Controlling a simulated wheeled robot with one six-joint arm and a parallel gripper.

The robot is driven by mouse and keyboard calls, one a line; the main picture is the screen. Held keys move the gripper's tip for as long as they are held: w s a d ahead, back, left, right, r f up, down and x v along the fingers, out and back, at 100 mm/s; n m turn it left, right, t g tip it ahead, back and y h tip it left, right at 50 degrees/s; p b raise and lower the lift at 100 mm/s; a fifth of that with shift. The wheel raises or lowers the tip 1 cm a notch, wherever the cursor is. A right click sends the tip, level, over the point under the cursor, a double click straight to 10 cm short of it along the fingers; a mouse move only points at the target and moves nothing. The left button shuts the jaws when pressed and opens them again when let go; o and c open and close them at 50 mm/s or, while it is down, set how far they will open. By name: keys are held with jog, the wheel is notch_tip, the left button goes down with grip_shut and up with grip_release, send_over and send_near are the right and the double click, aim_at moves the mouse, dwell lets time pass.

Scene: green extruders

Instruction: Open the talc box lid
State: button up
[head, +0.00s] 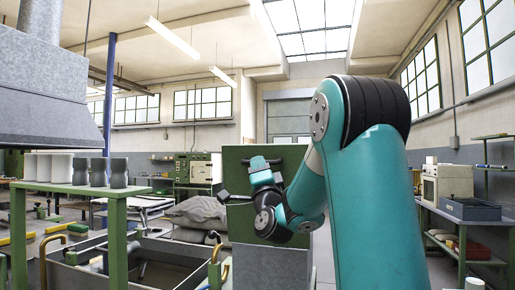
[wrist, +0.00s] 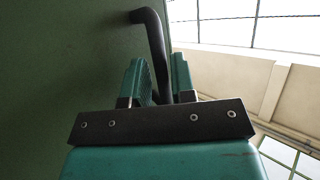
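The talc box (head: 240,215) is a tall green box on a grey base, in the middle of the head view. Its dark green lid face (wrist: 60,60) fills the left of the wrist view. A bent black handle (wrist: 155,38) stands out from that face. It also shows in the head view (head: 274,161), near the top of the box. My gripper (head: 264,172) is at the handle. In the wrist view its two teal fingers (wrist: 160,75) stand on either side of the bar. Whether they press on it cannot be told. The lid looks closed.
A green table (head: 80,187) with several grey and white cups stands at the left. A grey bin (head: 150,262) with orange-yellow handles is in front of it. Grey sacks (head: 195,212) lie left of the box. Shelving with a blue-grey tray (head: 470,209) stands at the right.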

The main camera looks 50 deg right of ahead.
jog(key=shift+p+x, duration=0.55)
jog(key=shift+x, duration=0.55)
